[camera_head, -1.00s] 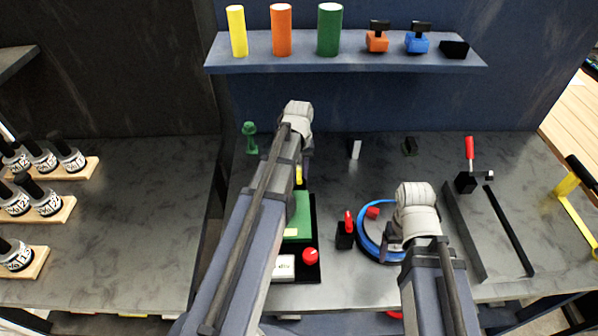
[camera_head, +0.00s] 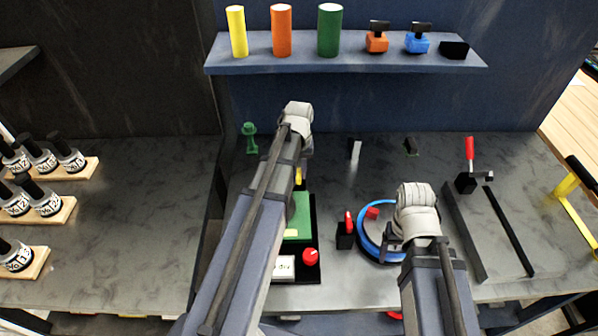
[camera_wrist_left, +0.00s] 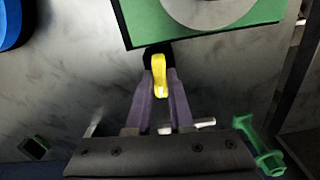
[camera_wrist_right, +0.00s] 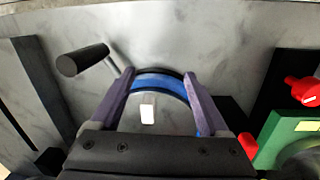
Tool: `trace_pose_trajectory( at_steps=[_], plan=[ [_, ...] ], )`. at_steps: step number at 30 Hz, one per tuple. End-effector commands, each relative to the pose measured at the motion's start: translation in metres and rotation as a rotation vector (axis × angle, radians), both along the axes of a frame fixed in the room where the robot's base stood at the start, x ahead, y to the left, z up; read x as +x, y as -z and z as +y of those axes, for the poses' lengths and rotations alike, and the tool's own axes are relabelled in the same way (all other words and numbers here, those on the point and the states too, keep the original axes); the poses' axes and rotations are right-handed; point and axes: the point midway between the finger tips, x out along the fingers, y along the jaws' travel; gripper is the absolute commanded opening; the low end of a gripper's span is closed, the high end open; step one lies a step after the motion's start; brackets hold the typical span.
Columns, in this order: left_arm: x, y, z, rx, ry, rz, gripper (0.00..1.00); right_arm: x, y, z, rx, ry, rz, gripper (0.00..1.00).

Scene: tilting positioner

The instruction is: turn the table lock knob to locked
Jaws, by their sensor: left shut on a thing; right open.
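A yellow knob (camera_wrist_left: 160,72) on a small black mount stands at the edge of the green-topped positioner (camera_wrist_left: 190,30). My left gripper (camera_wrist_left: 160,88) is shut on the yellow knob, one finger on each side. In the head view only a bit of the yellow knob (camera_head: 298,176) shows beside my left arm, which hides much of the green positioner (camera_head: 299,215). A red knob (camera_head: 310,257) sits at its front right corner. My right gripper (camera_wrist_right: 160,78) is open over the blue ring (camera_wrist_right: 160,84), and its fingers appear empty.
A black block with a red lever (camera_head: 347,225) stands left of the blue ring (camera_head: 365,240). A dark crank handle (camera_wrist_right: 82,60) is near my right fingers. A green post (camera_head: 250,138) stands behind the positioner. Bottles on wooden racks (camera_head: 85,170) are far left.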

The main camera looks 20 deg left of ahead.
Motion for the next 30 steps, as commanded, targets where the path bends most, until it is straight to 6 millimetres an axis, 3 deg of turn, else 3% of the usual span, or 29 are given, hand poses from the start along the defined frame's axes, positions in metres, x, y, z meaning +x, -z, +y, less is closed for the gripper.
trace_pose_trajectory(
  at_steps=[30],
  plan=[
    [-0.0001, 0.0001, 0.0, 0.0, 0.94, 0.0, 0.0, 0.0, 0.0001, 0.0, 0.0, 0.0, 0.0, 0.79]
  ],
)
